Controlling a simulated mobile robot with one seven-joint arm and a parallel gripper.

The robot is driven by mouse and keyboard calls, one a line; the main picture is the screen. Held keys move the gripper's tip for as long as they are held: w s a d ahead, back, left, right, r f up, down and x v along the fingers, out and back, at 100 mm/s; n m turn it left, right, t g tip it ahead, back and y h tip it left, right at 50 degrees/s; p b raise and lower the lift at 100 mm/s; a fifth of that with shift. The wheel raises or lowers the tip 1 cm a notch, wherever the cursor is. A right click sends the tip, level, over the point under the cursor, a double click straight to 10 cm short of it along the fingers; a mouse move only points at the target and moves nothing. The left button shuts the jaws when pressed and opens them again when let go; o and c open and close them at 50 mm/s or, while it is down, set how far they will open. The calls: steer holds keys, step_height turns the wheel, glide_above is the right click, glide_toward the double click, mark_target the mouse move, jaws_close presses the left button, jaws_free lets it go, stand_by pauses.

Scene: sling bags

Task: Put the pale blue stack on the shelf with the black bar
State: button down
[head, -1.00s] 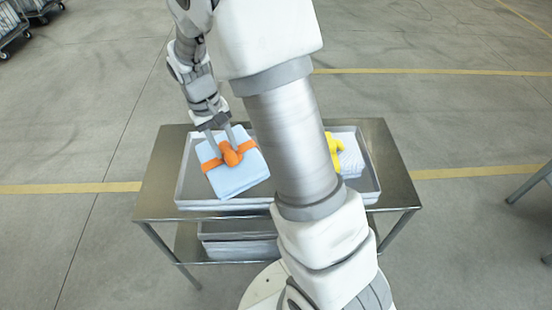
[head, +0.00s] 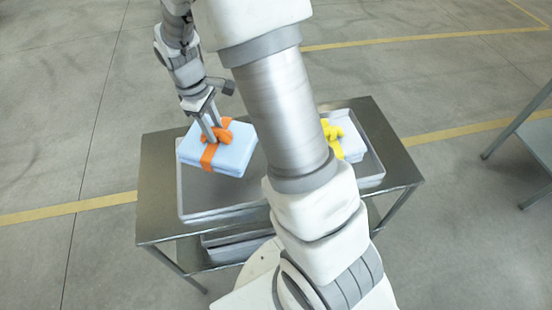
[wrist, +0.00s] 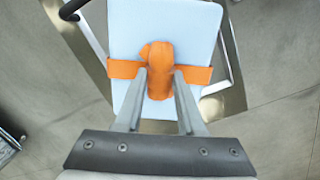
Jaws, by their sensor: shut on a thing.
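The pale blue stack (head: 233,155) is a folded block wrapped with an orange strap and knot (head: 216,134). My gripper (head: 214,138) is shut on the orange knot, and the stack hangs tilted from it above the left part of the grey tray. In the wrist view the stack (wrist: 190,25) lies beyond my fingers (wrist: 160,88), which pinch the knot (wrist: 160,68) from both sides. No shelf with a black bar can be made out clearly in these views.
The grey tray (head: 225,212) stands on a metal table (head: 155,190). A second stack with a yellow knot (head: 332,131) sits in the tray's right part, half hidden by my arm. Another metal table (head: 535,140) shows at the right edge. The floor behind is clear.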

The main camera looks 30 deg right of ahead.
steer(key=n, duration=0.7)
steer(key=shift+w+f, duration=0.1)
steer(key=shift+w, duration=0.1)
steer(key=n, duration=0.3)
steer(key=shift+w+n+t, duration=0.1)
steer(key=shift+n+t, duration=0.3)
steer(key=n, duration=0.4)
steer(key=shift+a+f+p, duration=0.1)
steer(key=shift+f+p, duration=0.05)
steer(key=shift+p, duration=0.2)
steer(key=shift+w+f, duration=0.1)
steer(key=shift+f, duration=4.9)
steer(key=shift+f+b, duration=0.1)
steer(key=shift+b, duration=0.2)
steer(key=c, duration=0.5)
jaws_free()
